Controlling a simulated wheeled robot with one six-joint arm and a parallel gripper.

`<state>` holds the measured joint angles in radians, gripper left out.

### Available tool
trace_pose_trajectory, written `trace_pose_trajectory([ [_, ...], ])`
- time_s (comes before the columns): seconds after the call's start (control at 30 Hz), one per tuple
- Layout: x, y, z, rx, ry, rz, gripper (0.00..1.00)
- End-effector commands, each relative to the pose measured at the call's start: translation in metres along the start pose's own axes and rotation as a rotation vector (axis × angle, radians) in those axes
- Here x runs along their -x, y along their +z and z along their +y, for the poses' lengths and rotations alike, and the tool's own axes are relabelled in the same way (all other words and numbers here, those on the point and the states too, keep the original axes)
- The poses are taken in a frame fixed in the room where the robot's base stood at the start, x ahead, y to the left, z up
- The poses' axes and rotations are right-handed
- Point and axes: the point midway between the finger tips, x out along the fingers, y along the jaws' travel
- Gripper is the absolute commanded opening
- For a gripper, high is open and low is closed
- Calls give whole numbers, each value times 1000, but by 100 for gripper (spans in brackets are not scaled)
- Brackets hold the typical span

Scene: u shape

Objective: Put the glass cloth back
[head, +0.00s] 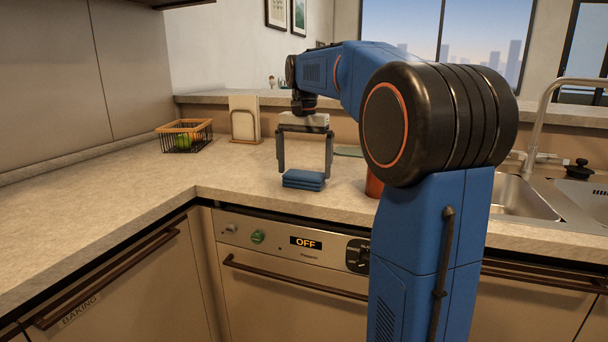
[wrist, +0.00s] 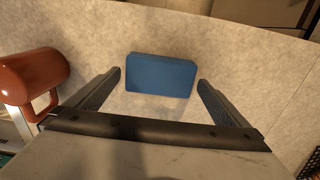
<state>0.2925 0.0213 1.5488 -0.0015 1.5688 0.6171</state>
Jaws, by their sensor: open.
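The glass cloth (head: 303,180) is a folded blue cloth lying on the countertop above the dishwasher. My gripper (head: 304,172) is open over it, fingers pointing down, one on each side. In the wrist view the cloth (wrist: 161,75) lies between and a little beyond the open fingertips (wrist: 160,78), with a gap on both sides. Nothing is held. I cannot tell how far the fingertips are above the counter.
A reddish-brown mug (wrist: 32,80) stands close beside the gripper; in the head view it (head: 374,184) is partly behind my arm. A wire basket (head: 184,135) and an upright board holder (head: 244,120) stand further back left. The sink (head: 520,197) is at right. The left counter is clear.

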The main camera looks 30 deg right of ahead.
Motion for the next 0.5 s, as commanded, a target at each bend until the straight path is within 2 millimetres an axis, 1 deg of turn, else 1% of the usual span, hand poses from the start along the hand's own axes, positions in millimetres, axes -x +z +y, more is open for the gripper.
trace_pose_trajectory([
  [0.03,10,-1,0,0,-1,2,100],
  [0.1,24,-1,0,0,-1,2,100],
  [0.3,62,-1,-1,0,-2,2,100],
  [0.4,75,0,0,0,-1,2,100],
  [0.5,85,0,0,0,-1,1,100],
])
